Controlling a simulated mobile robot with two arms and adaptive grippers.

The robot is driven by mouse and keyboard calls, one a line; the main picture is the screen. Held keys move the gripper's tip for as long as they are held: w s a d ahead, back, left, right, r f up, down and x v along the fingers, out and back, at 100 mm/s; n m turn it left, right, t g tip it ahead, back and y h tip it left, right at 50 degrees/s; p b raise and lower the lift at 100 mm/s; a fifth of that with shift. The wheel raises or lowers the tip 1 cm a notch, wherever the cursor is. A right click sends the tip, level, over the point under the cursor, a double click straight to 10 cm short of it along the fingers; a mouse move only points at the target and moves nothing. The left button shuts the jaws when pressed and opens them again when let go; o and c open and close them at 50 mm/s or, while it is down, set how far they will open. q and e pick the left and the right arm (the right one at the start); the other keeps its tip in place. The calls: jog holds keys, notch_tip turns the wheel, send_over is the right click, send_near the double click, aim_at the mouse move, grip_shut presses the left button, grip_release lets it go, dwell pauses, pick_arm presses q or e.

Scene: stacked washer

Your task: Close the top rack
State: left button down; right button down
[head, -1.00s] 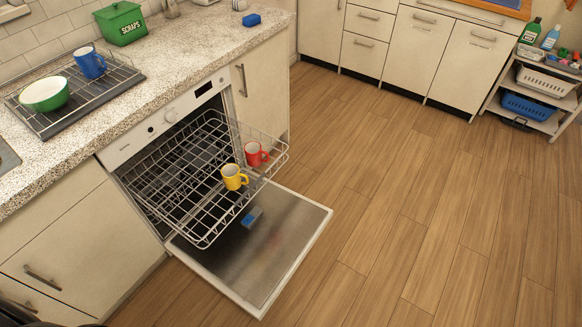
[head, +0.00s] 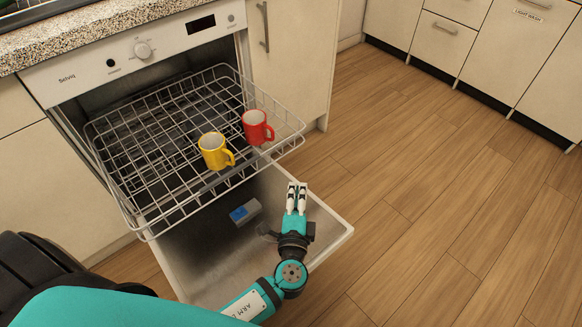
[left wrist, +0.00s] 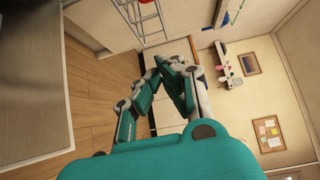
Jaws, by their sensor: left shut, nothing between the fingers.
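The top rack (head: 150,185) is a white wire rack, pulled out of the open dishwasher over its lowered door (head: 215,273). A yellow mug (head: 213,152) and a red mug (head: 256,127) stand upright on the rack near its front right part. My left gripper (head: 297,186) is shut and empty. In the head view it appears over the door's right part, in front of the rack and apart from it. In the left wrist view, a piece of white wire rack (left wrist: 142,14) shows at the top. My right gripper is not in view.
The dishwasher's control panel (head: 140,50) is under the speckled counter (head: 75,32). A blue and grey item (head: 243,212) lies on the lowered door. A cabinet (head: 295,60) stands right of the dishwasher. The wooden floor (head: 430,210) on the right is clear.

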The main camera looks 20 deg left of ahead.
pick_arm(q)
send_near(291, 139)
jog(key=w, duration=0.4)
jog(key=shift+w+a+f, duration=0.1)
jog(key=shift+w+a, duration=0.35)
jog(key=shift+a, duration=0.25)
jog(key=shift+a, duration=0.1)
